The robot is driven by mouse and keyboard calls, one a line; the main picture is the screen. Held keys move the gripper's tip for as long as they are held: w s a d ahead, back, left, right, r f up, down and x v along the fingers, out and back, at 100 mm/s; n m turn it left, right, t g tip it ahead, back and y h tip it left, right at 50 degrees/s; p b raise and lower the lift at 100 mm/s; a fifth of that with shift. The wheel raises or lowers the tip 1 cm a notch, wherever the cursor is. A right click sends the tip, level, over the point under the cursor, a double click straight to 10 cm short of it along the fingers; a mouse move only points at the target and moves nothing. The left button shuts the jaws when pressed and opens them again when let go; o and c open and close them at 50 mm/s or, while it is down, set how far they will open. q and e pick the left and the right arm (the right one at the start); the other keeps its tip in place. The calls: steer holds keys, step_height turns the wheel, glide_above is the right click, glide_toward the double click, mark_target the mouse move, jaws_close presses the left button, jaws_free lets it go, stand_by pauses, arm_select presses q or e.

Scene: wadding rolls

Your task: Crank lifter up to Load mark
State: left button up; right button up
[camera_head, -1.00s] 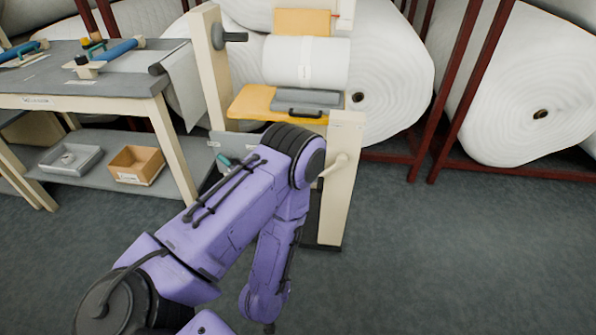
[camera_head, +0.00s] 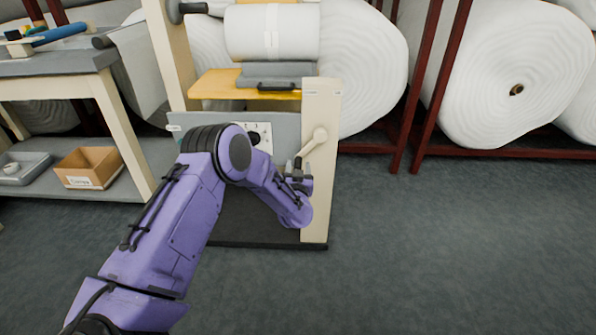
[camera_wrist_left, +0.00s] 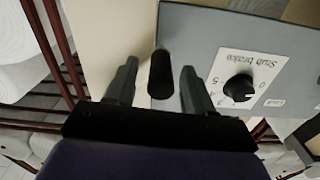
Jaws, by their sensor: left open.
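The lifter stands at the centre, with a yellow platform (camera_head: 212,86) between cream posts. A cream crank (camera_head: 319,137) sits on the front of the right post (camera_head: 320,205), its arm pointing down and left. My left gripper (camera_head: 300,172) is just below the crank's lower end. In the left wrist view, the open left gripper (camera_wrist_left: 158,88) has a finger on either side of a dark cylindrical handle (camera_wrist_left: 161,72), with gaps at both sides. My right gripper is not in view.
A grey tray (camera_head: 275,74) and a white roll (camera_head: 270,32) are on the platform. A "Stub brake" dial (camera_wrist_left: 238,88) is beside the handle. A bench with a cardboard box (camera_head: 88,168) below stands left. Large rolls (camera_head: 510,75) and red racks are behind; the right floor is clear.

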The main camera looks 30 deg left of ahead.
arm_select(q)
steer(key=shift+w+a, duration=0.25)
steer(key=shift+w, duration=0.1)
jaws_close()
steer(key=shift+r, duration=0.1)
